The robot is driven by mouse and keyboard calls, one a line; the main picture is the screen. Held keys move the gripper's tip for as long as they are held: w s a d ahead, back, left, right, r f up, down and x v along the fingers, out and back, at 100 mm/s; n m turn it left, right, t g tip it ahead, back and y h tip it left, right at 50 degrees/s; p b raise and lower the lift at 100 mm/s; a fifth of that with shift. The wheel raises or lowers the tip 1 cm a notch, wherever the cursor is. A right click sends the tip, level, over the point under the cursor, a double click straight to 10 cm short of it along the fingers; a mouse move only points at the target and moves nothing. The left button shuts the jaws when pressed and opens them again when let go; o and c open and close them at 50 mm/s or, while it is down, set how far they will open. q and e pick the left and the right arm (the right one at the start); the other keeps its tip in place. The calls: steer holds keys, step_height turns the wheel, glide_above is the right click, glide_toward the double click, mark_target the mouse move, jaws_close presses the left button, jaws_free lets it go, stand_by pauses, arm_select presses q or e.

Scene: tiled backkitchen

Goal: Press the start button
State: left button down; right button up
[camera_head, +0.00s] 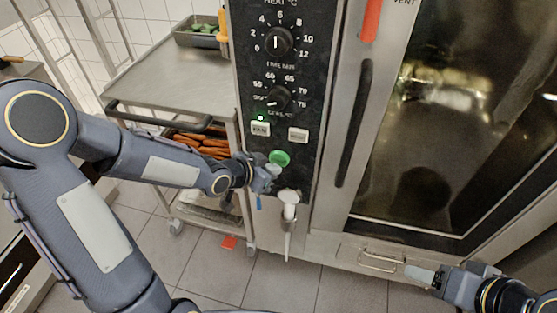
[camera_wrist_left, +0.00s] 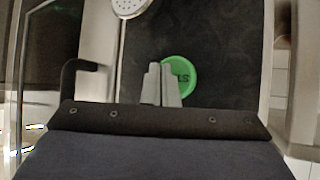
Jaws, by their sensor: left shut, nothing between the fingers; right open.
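The green round start button (camera_head: 280,158) sits low on the black control panel, under two small white switches. In the left wrist view the green button (camera_wrist_left: 182,76) carries partly covered lettering. My left gripper (camera_head: 272,172) is shut and empty, with its fingertips at the lower left edge of the button. In the left wrist view the shut fingers (camera_wrist_left: 162,80) overlap the button's left part. I cannot tell whether they touch it. My right gripper (camera_head: 422,274) is open and empty, low in front of the oven at the lower right.
The panel's knobs (camera_head: 278,41) are above the button, and a white hand shower (camera_head: 289,198) hangs below it. The oven door handle (camera_head: 352,122) stands out to the right. A steel cart (camera_head: 165,75) with trays stands at the left.

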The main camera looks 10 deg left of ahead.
stand_by(0.7)
arm_select(q)
steer(key=shift+w, duration=0.45)
steer(key=shift+w, duration=0.35)
stand_by(0.5)
steer(key=shift+s, duration=0.8)
steer(key=shift+s+a+b, duration=0.1)
steer(key=shift+s+b, duration=0.2)
steer(key=shift+s, duration=2.2)
